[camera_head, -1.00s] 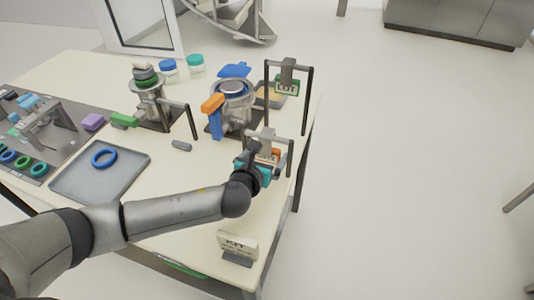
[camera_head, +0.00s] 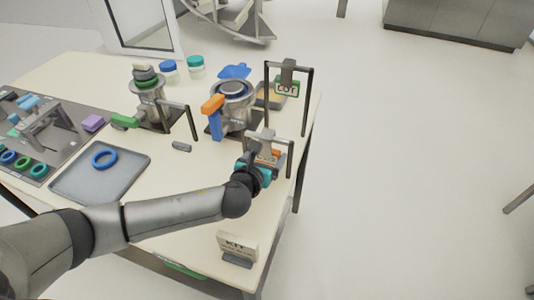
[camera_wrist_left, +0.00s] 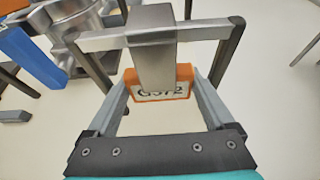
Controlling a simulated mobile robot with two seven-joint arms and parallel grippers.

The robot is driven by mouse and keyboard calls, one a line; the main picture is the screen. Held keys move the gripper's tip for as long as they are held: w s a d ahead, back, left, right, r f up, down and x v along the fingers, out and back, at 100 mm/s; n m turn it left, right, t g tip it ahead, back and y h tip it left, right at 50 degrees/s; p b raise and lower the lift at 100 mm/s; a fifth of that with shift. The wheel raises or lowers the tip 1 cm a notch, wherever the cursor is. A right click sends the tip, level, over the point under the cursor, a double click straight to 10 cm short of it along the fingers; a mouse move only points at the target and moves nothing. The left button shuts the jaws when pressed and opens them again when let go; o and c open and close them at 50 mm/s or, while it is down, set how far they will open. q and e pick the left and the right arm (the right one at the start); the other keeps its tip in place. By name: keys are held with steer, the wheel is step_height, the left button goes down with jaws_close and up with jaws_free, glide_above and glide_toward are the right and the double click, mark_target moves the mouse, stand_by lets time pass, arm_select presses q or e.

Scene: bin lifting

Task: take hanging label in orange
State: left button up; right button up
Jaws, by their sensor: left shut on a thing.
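The orange hanging label (camera_wrist_left: 184,80) with dark print on a pale face hangs from a grey clip (camera_wrist_left: 152,55) on a small frame stand. In the head view the label (camera_head: 266,156) is small and partly covered by my gripper. My left gripper (camera_head: 266,161) is at the label near the table's right edge. In the left wrist view its two fingers (camera_wrist_left: 158,80) are shut on the label's left and right sides. The label is upright under the clip. The right gripper is in neither view.
A taller stand (camera_head: 308,100) with a green label (camera_head: 287,88) stands behind. A metal pot (camera_head: 236,105) with orange and blue handle parts is to the left. A KIT sign (camera_head: 237,245) stands in front. A grey tray (camera_head: 75,190) holds a blue ring.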

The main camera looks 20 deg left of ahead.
arm_select(q)
steer(key=shift+s+r, duration=0.4)
steer(key=shift+r, duration=0.05)
steer(key=p+v, duration=0.1)
steer(key=v, duration=0.3)
steer(key=r+p+v, duration=0.1)
steer(key=v, duration=0.4)
steer(key=p+v, duration=0.1)
steer(key=v, duration=0.4)
steer(key=shift+w+r, duration=0.25)
steer(key=shift+w, duration=0.1)
steer(key=shift+c, duration=1.3)
steer(key=shift+s+r+p, duration=0.2)
steer(key=shift+s+p, duration=0.2)
steer(key=shift+p, duration=0.35)
steer(key=s+p, duration=0.2)
steer(key=s, duration=0.5)
steer(key=shift+a, duration=0.15)
